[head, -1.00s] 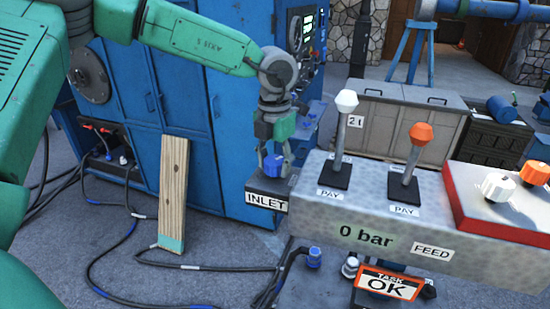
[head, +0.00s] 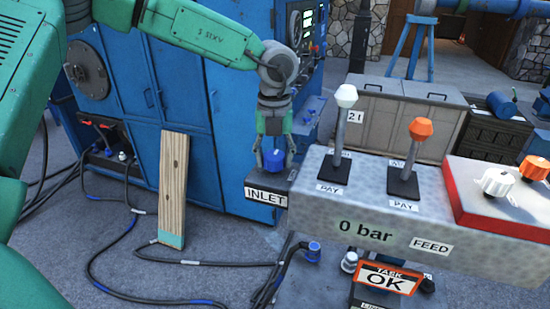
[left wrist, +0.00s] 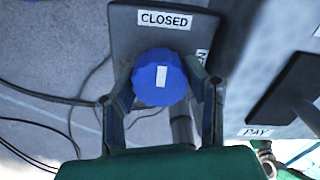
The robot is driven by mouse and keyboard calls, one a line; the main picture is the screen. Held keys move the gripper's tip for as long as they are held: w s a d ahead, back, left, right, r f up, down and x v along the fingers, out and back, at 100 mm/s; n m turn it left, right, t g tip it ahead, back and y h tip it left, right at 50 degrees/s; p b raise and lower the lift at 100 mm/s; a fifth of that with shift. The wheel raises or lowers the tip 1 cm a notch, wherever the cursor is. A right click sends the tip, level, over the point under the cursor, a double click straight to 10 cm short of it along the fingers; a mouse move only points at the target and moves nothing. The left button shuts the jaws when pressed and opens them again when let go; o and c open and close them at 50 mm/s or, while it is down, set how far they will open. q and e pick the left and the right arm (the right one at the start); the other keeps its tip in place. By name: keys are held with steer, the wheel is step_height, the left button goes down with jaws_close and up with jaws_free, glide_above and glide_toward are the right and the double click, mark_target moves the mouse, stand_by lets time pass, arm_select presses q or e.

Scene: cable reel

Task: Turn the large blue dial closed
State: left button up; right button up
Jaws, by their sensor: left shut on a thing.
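The large blue dial (head: 273,160) sits on top of a dark grey block with an INLET label (head: 265,194) on its front. My left gripper (head: 272,155) comes down on the dial from above, with one finger on each side. In the left wrist view the blue dial (left wrist: 160,76) sits between the two fingers, and my left gripper (left wrist: 163,98) is shut on it. The dial's white mark points up toward the CLOSED label (left wrist: 165,19), slightly tilted. Another label at the block's right edge is partly hidden by a finger. My right gripper is not in view.
A grey console (head: 330,220) reading 0 bar stands right of the dial, with a white-knobbed lever (head: 346,97) and an orange-knobbed lever (head: 422,130). A wooden plank (head: 173,188) leans on the blue cabinet (head: 195,110). Cables (head: 120,245) lie on the floor.

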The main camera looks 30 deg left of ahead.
mark_target(275, 154)
arm_select(q)
steer(key=shift+w+r, duration=0.2)
steer(key=o, duration=1.2)
steer(key=shift+c, duration=0.2)
steer(key=shift+a+f, duration=0.1)
steer(key=shift+f, duration=0.05)
steer(key=shift+r, duration=0.4)
step_height(275, 154, up, 11)
steer(key=shift+a, duration=0.1)
